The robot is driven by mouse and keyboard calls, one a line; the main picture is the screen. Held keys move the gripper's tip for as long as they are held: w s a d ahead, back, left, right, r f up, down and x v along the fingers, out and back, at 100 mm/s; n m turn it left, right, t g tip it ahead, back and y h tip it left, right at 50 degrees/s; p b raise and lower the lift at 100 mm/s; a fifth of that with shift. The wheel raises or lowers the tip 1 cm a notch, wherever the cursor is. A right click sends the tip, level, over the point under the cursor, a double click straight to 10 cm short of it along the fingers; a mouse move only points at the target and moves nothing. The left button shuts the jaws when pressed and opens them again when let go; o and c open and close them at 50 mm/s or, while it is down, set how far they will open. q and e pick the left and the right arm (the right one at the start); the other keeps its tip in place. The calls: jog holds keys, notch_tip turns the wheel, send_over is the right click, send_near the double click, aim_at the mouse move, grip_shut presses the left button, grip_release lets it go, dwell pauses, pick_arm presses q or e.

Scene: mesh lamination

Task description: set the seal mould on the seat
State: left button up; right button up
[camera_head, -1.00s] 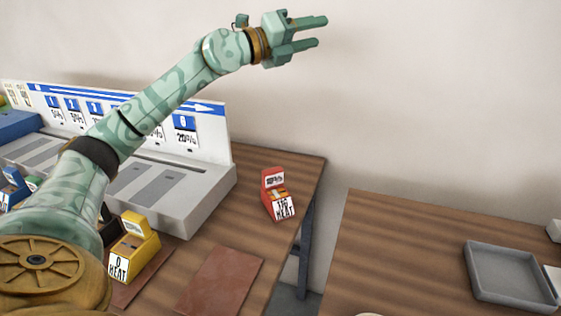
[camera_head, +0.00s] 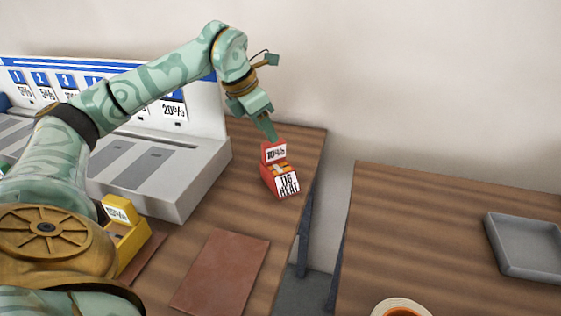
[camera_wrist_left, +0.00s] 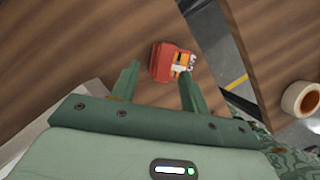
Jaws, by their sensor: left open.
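A small red block (camera_head: 270,183) with white labels, one reading "10%", stands near the right edge of the left table; I take it to be the seal mould. It also shows in the left wrist view (camera_wrist_left: 164,62). My left gripper (camera_head: 268,130) points down just above and behind it. In the left wrist view, its two fingers (camera_wrist_left: 157,84) are spread apart, with the red block in line with the gap beyond their tips. It holds nothing. A bare reddish-brown plate (camera_head: 222,272) lies flat in front of the block; I cannot tell whether it is the seat. My right gripper is out of view.
A grey slotted unit (camera_head: 195,190) with a white sign panel stands at left. A yellow block (camera_head: 127,243) sits on another brown plate (camera_head: 150,250). Past a gap at right, a second table (camera_head: 420,230) bears a grey tray (camera_head: 512,270) and a tape roll (camera_head: 385,307).

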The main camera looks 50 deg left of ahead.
aim_at(276, 149)
pick_arm(q)
jog(key=shift+x, duration=0.85)
jog(key=shift+w+f+b, duration=0.1)
jog(key=shift+f+b, duration=0.2)
jog(key=shift+f, duration=0.1)
jog(key=b+x, duration=0.2)
jog(key=x, duration=0.1)
jog(key=b+x, duration=0.1)
jog(key=x, duration=0.1)
jog(key=shift+d, duration=0.35)
jog(key=shift+r, duration=0.1)
jog(key=shift+c, duration=0.3)
grip_shut()
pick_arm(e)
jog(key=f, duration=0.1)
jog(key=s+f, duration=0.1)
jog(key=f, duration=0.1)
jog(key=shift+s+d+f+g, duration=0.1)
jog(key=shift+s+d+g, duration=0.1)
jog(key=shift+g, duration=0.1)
